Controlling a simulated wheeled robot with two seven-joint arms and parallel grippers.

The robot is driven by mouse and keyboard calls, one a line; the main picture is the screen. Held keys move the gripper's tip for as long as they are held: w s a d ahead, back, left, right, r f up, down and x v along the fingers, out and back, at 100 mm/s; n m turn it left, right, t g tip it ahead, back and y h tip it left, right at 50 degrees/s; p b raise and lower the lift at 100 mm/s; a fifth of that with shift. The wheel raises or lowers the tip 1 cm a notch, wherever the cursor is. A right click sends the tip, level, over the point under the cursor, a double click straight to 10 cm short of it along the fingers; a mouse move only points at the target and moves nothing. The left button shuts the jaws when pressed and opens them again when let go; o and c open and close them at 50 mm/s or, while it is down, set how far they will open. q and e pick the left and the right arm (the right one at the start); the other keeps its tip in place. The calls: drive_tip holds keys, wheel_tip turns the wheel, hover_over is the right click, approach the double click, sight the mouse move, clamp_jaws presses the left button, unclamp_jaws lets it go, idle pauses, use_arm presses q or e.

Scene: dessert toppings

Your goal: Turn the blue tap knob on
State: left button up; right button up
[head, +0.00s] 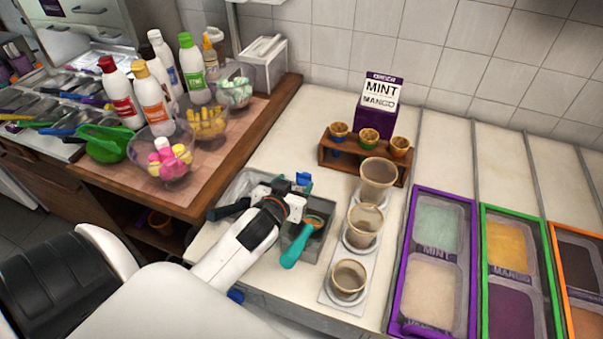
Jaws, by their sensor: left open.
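A small blue knob (303,179) shows at the back edge of a metal basin (317,236) set in the counter. My left gripper (274,194) is over the basin, open, just left of the blue knob. I cannot tell whether it touches the knob, and its body and wrist hide part of the basin. A teal-handled scoop (297,246) rests in the basin beside my wrist. My right gripper is not in view.
Several glass cups (365,225) stand on a tray to the right. A wooden cone holder (365,160) and a purple sign box (377,108) stand behind. Ice-cream tubs (432,255) fill the right. Topping bowls (167,163) and bottles (153,98) stand on the left counter.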

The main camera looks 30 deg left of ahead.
sight(304, 174)
use_arm(q)
drive_tip(key=x, duration=0.5)
drive_tip(key=shift+w+f, duration=0.15)
drive_tip(key=shift+w, duration=0.2)
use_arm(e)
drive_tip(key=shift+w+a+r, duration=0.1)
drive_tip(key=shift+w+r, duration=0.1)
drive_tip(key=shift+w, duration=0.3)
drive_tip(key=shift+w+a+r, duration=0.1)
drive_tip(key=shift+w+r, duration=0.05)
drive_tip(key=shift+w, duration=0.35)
